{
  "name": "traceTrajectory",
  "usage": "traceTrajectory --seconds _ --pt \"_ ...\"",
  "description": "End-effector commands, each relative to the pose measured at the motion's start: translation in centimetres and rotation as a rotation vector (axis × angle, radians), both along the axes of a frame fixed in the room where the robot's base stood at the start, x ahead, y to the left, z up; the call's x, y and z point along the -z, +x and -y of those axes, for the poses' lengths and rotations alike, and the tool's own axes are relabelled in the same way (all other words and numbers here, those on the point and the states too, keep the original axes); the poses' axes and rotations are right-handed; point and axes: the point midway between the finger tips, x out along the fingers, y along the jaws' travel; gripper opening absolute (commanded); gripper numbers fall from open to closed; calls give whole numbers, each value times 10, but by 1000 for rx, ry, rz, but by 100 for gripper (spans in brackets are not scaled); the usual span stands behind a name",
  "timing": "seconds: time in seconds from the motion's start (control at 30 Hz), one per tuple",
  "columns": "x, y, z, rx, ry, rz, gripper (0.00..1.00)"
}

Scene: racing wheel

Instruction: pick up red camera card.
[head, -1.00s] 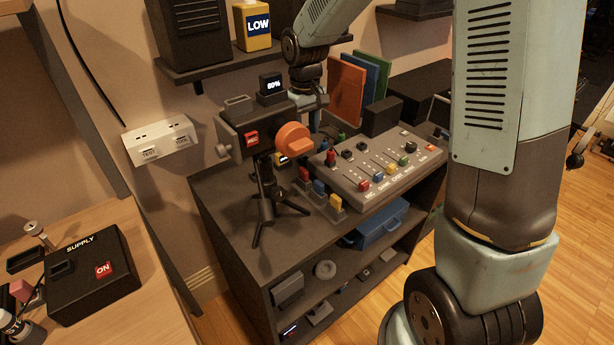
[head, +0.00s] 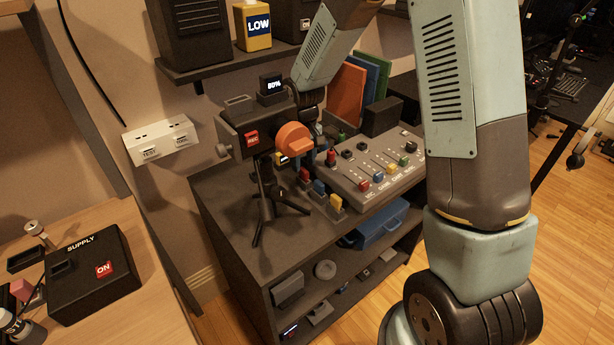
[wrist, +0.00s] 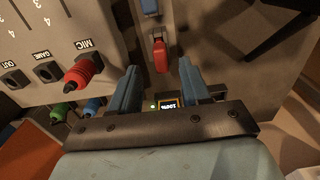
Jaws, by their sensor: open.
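The red camera card (head: 305,174) stands in a row with a blue card (head: 319,187) and a yellow card (head: 336,201), between the camera tripod and the mixer. In the wrist view the red card (wrist: 159,52) lies just beyond the fingertips, roughly centred between them, with the blue card (wrist: 149,7) behind it. My gripper (wrist: 158,82) is open, with nothing held between its blue fingers. In the head view the gripper is mostly hidden behind the camera.
The camera (head: 258,130) with its orange lens cover stands on a tripod (head: 265,205) left of the cards. The mixer (head: 375,170) is close on the right. A red MIC plug (wrist: 84,69) sticks up left of my fingers in the wrist view. A small lit display (wrist: 168,105) shows beneath the gripper.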

Motion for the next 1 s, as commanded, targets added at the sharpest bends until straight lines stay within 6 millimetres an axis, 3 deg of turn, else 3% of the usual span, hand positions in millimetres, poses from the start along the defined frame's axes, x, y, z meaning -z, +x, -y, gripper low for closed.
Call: traceTrajectory --seconds 0.23,0.57,1.0 --pt "32 -2 1 0 -1 -1 47" --pt "39 -1 1 1 0 0 47" --pt "38 -1 1 1 0 0 6"
